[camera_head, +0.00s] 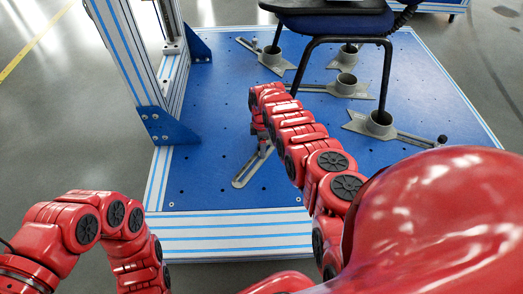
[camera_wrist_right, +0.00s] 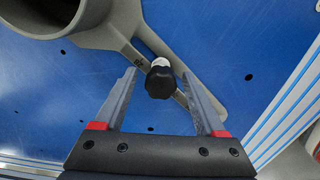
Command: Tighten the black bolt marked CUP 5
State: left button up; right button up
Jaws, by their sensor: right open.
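In the right wrist view a black knobbed bolt (camera_wrist_right: 160,80) with a pale collar stands on a grey slotted bracket arm (camera_wrist_right: 208,95) that runs from a round cup (camera_wrist_right: 45,15). No CUP 5 marking can be read. My right gripper (camera_wrist_right: 160,72) is open, its fingers on either side of the bolt with gaps to it. In the head view my right arm reaches over the blue platform, and its gripper is mostly hidden near the slotted bracket (camera_head: 250,170). My left arm is bent at lower left; its gripper is out of the picture.
The blue platform (camera_head: 205,175) carries several other cup brackets, such as one at the right (camera_head: 378,125). A chair (camera_head: 335,22) stands with its legs at the cups. A metal upright (camera_head: 130,55) with a blue gusset (camera_head: 165,125) rises at the left.

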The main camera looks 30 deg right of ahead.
jog(key=shift+n, duration=0.8)
jog(key=n, duration=0.1)
jog(key=n+b, duration=0.1)
jog(key=n, duration=0.1)
jog(key=shift+s+f, duration=0.1)
jog(key=shift+f, duration=0.1)
jog(key=shift+r+n, duration=0.15)
jog(key=shift+n, duration=0.35)
jog(key=shift+n+b, duration=0.45)
jog(key=shift+n, duration=1.55)
